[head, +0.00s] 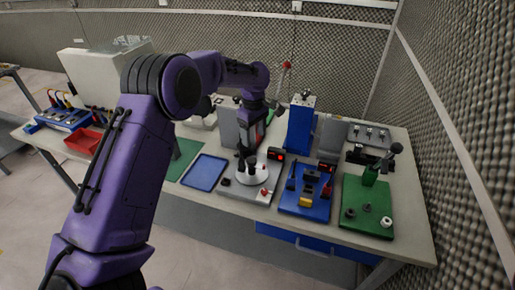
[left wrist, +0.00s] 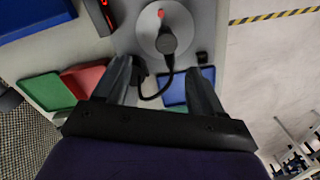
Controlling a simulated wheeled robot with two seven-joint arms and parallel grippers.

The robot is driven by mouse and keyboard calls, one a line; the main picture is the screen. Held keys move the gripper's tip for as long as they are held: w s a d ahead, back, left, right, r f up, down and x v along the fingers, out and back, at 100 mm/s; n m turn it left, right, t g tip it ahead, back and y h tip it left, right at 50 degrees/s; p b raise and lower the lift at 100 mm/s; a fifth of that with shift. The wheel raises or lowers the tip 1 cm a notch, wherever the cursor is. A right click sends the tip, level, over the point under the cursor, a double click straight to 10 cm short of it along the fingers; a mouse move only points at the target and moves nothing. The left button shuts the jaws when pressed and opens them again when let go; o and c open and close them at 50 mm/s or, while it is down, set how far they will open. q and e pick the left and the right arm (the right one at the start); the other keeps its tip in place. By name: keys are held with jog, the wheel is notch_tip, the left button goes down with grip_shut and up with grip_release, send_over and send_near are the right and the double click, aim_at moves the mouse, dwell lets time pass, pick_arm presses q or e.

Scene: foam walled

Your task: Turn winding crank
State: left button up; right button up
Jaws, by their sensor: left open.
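The round pale disc (head: 251,175) with an upright black handle (head: 253,163) looks like the winding crank. It sits on a grey base plate (head: 232,189) on the bench. In the left wrist view the disc (left wrist: 146,41) carries the black handle (left wrist: 166,42) and a red spot. My left gripper (head: 250,149) points down over the disc. In the left wrist view its two fingers (left wrist: 158,66) are spread apart with nothing held between them. The handle lies just beyond the fingertips; I cannot tell the height gap. My right gripper is out of view.
A blue board (head: 303,203) with small parts and a green board (head: 365,207) stand to the right. A blue tray (head: 204,173) lies to the left. A tall blue block (head: 300,125) and grey blocks stand behind. Foam walls enclose the back and right.

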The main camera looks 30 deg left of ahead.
pick_arm(q)
jog(key=p, duration=0.2)
send_over(252, 160)
jog(key=f, duration=0.5)
jog(key=shift+s+a+f, duration=0.1)
jog(key=shift+s, duration=0.15)
jog(key=f, duration=0.2)
jog(key=w+f+p, duration=0.1)
jog(key=f, duration=0.2)
jog(key=shift+a, duration=0.15)
jog(key=shift+s+r, duration=0.15)
jog(key=shift+r, duration=0.05)
jog(key=shift+s+r, duration=0.1)
jog(key=shift+c, duration=1.2)
jog(key=c, duration=0.8)
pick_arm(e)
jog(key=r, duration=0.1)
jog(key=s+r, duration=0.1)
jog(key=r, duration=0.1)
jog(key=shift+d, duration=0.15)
